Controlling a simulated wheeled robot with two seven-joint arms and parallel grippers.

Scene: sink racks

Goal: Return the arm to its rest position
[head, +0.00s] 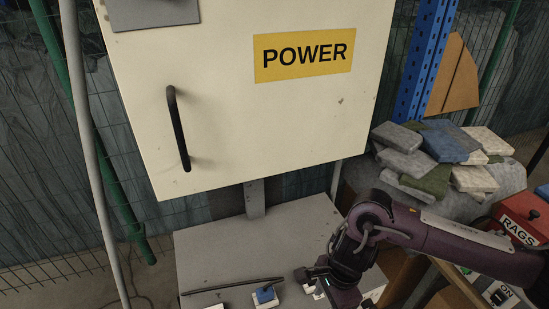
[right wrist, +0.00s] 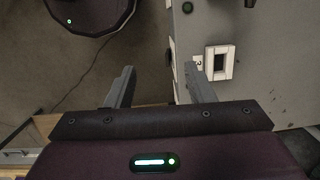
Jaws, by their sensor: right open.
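My right arm (head: 440,236) is dark purple and comes in from the right in the head view. Its gripper (head: 318,280) hangs low over the grey panel box (head: 255,245), near the box's right front part. In the right wrist view the gripper (right wrist: 160,70) has its two grey fingers wide apart with nothing between them. The right finger is close to a white-framed switch (right wrist: 220,63) on the box; whether they touch cannot be told. My left gripper is in neither view.
A cream cabinet (head: 240,130) marked POWER, with a black handle (head: 179,130), stands behind the box. A blue switch (head: 265,294) sits on the box. Folded cloths (head: 440,150) and a red RAGS box (head: 520,215) are at right. Bare floor (right wrist: 60,75) shows left of the box.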

